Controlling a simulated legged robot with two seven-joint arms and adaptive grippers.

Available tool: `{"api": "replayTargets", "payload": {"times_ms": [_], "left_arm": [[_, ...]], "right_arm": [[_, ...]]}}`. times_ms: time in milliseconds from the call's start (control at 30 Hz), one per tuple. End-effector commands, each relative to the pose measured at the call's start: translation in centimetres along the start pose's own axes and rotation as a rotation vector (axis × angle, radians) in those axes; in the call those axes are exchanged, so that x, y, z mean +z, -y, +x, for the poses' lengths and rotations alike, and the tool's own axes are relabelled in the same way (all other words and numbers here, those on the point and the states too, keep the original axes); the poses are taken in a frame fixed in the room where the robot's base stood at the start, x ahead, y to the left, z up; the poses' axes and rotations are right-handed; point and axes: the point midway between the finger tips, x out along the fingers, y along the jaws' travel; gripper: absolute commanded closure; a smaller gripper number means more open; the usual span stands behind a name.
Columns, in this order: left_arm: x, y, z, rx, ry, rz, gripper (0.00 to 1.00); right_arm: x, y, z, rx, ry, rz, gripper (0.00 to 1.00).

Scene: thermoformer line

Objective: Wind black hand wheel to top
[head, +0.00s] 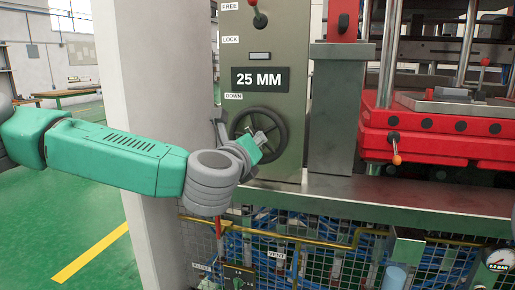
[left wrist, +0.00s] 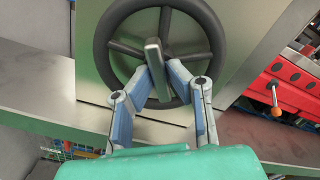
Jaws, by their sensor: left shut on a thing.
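The black hand wheel (head: 282,113) is mounted on the lower part of a grey-green panel (head: 287,60), below the "25 MM" sign (head: 260,79) and the "DOWN" label. My left gripper (head: 262,139) is at the wheel's face, left of its middle. In the left wrist view the wheel (left wrist: 101,45) fills the upper middle. There my left gripper (left wrist: 158,68) has its fingers closed together on a grey handle (left wrist: 153,52) that stands out from the wheel. The handle's base is partly hidden by the fingers. My right gripper is not in view.
A red-knobbed lever (head: 259,19) sits by the "FREE" and "LOCK" labels above. A red machine block (head: 440,145) with an orange-tipped lever (head: 396,158) stands at right. A steel ledge (head: 350,187) runs below, above wire mesh and pipes. A pale pillar (head: 160,70) stands left of the panel.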

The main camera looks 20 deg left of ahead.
Motion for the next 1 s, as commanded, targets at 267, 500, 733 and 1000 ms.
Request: {"api": "replayTargets", "payload": {"times_ms": [267,500,733,1000], "left_arm": [[-0.3,-0.1,0.0,0.0,-0.003,-0.123,1.0],[-0.1,0.1,0.0,-0.001,-0.003,-0.159,1.0],[-0.1,0.0,0.0,-0.001,-0.003,-0.161,1.0],[-0.3,-0.1,0.0,-0.001,-0.003,-0.262,1.0]], "right_arm": [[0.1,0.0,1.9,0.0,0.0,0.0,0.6],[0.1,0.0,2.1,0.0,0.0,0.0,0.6],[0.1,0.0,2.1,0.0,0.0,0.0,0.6],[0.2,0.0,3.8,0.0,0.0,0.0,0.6]]}}
